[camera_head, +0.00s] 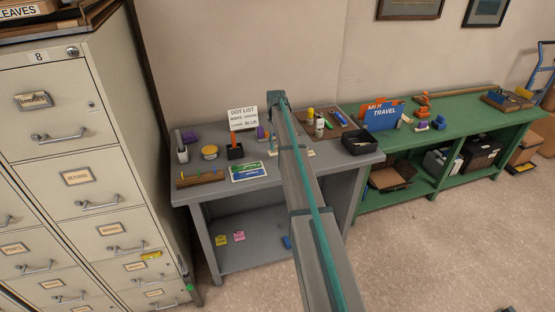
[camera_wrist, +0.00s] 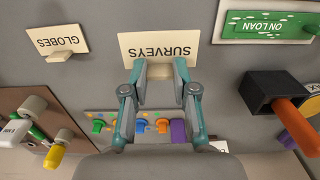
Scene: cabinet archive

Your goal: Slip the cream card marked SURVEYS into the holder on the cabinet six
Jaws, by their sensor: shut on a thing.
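The cream card marked SURVEYS (camera_wrist: 158,42) shows upside down at the top middle of the wrist view. My gripper (camera_wrist: 158,70) is shut on the card's pale tab, with one teal finger on each side. The card is over the grey bench top; I cannot tell whether it still touches it. In the head view my arm hides most of the gripper and the card. The filing cabinet (camera_head: 88,75) with a plate reading 8 stands at the left, with labelled holders on its drawers. I cannot make out a plate reading six.
A cream GLOBES card (camera_wrist: 58,42) and a green ON LOAN card (camera_wrist: 265,26) lie beside the held card. A black cup (camera_wrist: 262,88) with an orange object is close on the right. A dot list sign (camera_head: 243,117) stands at the bench's back. A green bench (camera_head: 455,125) is at the right.

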